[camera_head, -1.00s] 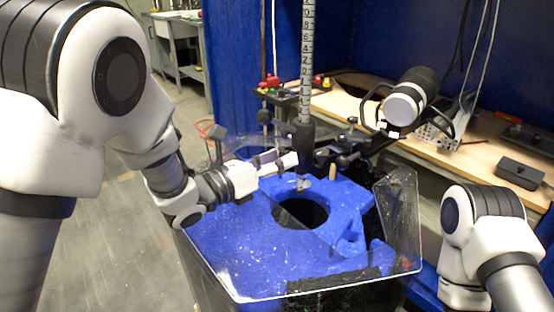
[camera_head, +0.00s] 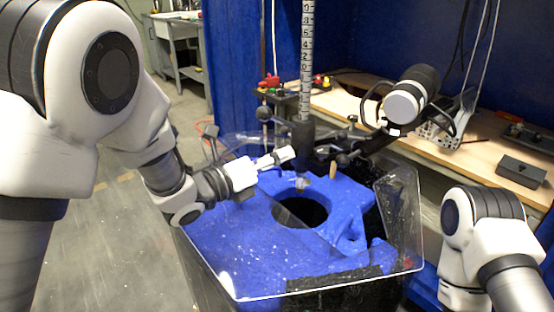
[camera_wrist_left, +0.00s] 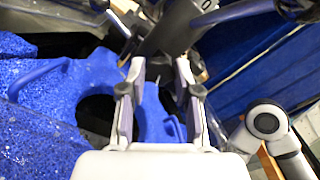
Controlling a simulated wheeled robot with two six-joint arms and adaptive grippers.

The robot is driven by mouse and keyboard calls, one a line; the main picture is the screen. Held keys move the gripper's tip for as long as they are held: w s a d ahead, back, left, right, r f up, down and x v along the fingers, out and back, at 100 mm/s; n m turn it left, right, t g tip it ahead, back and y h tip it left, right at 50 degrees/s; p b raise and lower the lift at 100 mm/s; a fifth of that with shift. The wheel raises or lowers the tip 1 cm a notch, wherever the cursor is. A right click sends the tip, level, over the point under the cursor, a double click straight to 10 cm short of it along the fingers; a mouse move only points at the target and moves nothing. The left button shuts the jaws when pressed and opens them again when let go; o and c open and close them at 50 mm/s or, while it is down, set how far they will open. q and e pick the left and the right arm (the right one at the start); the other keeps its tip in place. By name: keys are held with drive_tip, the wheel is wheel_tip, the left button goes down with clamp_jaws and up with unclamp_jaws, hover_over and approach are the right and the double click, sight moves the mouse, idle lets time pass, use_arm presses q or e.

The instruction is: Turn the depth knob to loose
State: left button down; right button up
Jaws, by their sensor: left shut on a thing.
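The measuring post (camera_head: 307,60) stands upright with a dark clamp (camera_head: 302,132) around its lower part, above the blue tank lid. My left gripper (camera_head: 284,155) reaches in from the left, its fingertips at the near left side of this clamp. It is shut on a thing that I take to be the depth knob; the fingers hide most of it. In the left wrist view, the two fingers (camera_wrist_left: 162,70) stand apart just before the dark post (camera_wrist_left: 160,38). I cannot read the knob's setting. My right arm shows at the right, its gripper outside the view.
The blue lid (camera_head: 245,255) has a round dark hole (camera_head: 303,212) and a clear, flared tank rim. A wooden peg (camera_head: 332,170) stands beyond the hole. A wooden bench (camera_head: 455,165) holds a black box (camera_head: 521,172).

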use_arm(q)
drive_tip(key=shift+n, duration=1.6)
drive_tip(key=c, duration=0.8)
unclamp_jaws()
drive_tip(key=shift+a, duration=0.1)
drive_tip(key=v, duration=1.2)
